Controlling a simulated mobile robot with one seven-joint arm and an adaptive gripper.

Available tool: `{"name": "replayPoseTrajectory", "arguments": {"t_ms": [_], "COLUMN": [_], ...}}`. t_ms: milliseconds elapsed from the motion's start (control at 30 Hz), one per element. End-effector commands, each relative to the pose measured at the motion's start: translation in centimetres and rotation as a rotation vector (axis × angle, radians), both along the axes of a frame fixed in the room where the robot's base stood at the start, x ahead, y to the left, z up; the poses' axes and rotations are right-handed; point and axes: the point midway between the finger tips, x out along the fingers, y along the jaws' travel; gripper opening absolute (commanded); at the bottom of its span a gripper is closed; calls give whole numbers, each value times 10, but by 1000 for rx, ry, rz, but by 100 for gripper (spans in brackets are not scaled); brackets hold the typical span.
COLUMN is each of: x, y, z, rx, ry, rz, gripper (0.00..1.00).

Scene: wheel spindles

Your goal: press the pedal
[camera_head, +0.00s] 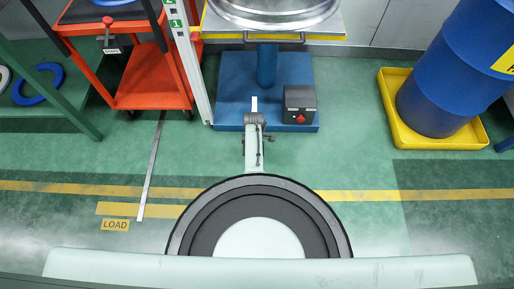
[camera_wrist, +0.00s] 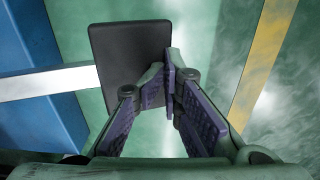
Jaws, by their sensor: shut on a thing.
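The pedal (camera_wrist: 128,52) is a dark, flat rectangular plate in the wrist view. A white bar (camera_wrist: 50,84) joins it to the blue base (camera_wrist: 60,120) on the left. In the head view the bar's white end (camera_head: 254,103) shows at the blue base (camera_head: 232,80), and my arm hides the pedal plate. My gripper (camera_wrist: 166,72) has purple-padded fingers drawn together at the pedal's right edge. It is shut on the pedal; the fingers hide the exact contact.
A control box (camera_head: 300,104) with a red button stands on the base's right side. An orange cart (camera_head: 155,85) is at left. A blue drum (camera_head: 450,75) stands in a yellow tray (camera_head: 405,135) at right. Green floor (camera_head: 345,130) lies clear between base and tray.

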Motion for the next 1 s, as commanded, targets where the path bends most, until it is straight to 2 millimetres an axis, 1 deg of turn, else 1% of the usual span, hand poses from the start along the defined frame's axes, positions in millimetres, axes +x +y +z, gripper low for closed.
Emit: {"name": "replayPoseTrajectory", "arguments": {"t_ms": [33,300,500,700,1000], "x": [-5,-23,-36,-42,-44], "y": [-1,-1,-1,-1,-1], "z": [14,47,67,76,77], "rx": [-1,-1,-1,-1,-1], "ry": [2,2,1,-1,-2], "rz": [-1,-1,0,0,0], "gripper": [0,0,0,0,0]}}
